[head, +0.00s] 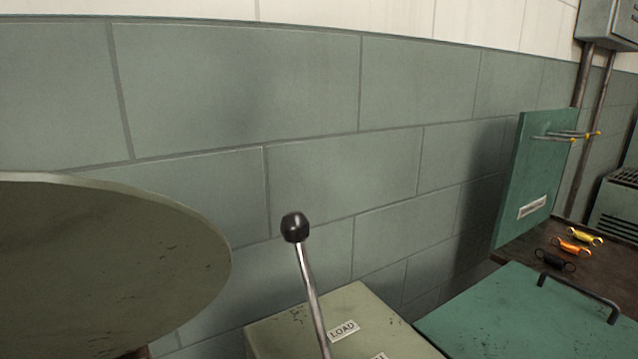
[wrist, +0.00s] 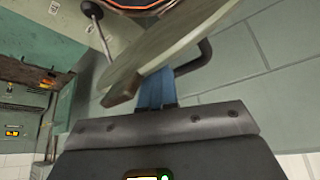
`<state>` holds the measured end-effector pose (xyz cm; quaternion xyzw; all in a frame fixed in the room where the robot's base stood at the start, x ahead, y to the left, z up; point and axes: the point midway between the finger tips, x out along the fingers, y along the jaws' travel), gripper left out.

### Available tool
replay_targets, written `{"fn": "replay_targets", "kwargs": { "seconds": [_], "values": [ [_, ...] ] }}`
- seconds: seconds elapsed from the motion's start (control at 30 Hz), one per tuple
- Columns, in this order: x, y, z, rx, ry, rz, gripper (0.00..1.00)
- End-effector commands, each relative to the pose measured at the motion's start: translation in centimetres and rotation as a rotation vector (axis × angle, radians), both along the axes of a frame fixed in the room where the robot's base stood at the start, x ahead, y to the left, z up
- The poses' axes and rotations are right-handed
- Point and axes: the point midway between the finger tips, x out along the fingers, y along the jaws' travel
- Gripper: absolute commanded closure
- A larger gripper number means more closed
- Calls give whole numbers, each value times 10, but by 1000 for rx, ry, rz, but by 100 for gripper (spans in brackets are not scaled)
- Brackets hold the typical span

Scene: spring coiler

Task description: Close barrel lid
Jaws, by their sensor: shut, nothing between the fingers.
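The barrel lid (head: 100,265) is a large round grey-green disc, tilted up at the left of the head view. In the wrist view the lid (wrist: 175,48) shows nearly edge-on, with a dark bent handle (wrist: 205,52) behind it. Part of the barrel's opening (wrist: 135,5), a dark ring with an orange glowing line, shows at the top edge of the wrist view. My gripper (wrist: 158,80) has blue fingers, shut and empty, close against the lid's near edge. I cannot tell whether they touch. My gripper is not visible in the head view.
A lever with a black knob (head: 295,227) rises from a box labelled LOAD (head: 344,330) right of the lid. Farther right are a teal cover with a handle (head: 520,320), an upright teal panel (head: 530,170), and orange, yellow and black springs (head: 572,246). A block wall stands behind.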

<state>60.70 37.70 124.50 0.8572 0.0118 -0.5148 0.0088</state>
Motion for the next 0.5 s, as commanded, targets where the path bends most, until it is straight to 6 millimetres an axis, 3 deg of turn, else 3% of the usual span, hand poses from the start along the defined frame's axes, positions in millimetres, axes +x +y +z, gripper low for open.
{"fn": "replay_targets", "kwargs": {
  "seconds": [0.5],
  "values": [
    [-7, -8, 3, 8, -17, -5, 100]
  ]
}}
